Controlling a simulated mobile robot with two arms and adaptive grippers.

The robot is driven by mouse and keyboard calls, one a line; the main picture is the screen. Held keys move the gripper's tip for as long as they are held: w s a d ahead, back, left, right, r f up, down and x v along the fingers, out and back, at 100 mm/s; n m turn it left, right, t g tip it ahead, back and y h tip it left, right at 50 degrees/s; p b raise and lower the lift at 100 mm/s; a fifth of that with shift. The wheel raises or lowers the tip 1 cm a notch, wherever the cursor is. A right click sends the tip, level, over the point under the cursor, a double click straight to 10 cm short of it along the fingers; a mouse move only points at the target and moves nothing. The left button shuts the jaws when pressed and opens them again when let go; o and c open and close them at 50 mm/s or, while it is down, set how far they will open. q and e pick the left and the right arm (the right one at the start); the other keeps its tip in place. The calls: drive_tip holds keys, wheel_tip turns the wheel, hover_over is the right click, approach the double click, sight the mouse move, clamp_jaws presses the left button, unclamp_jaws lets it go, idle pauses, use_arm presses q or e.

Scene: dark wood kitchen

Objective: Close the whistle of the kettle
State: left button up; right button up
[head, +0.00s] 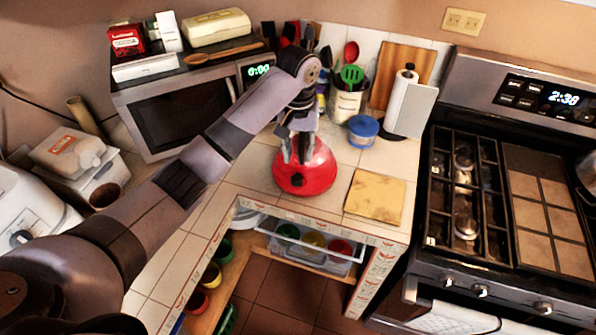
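The red kettle (296,181) stands on the tiled counter corner, below my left gripper. My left gripper (299,158) points down over the top of the kettle, with its two fingers apart. The fingers overlap the kettle's upper part in the head view, and I cannot tell whether they touch it. The kettle's handle, spout and whistle are mostly hidden behind the gripper, so the whistle's state cannot be seen. My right gripper is not in view.
A microwave (185,113) stands left of the kettle. The stove (500,195) is further right.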

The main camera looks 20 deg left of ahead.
sight(297, 180)
use_arm(q)
wheel_tip(297, 180, down, 6)
drive_tip(key=shift+a+r+p, duration=0.1)
drive_tip(key=shift+p, duration=0.65)
drive_tip(key=shift+f, duration=0.75)
drive_tip(key=shift+c, duration=0.3)
clamp_jaws()
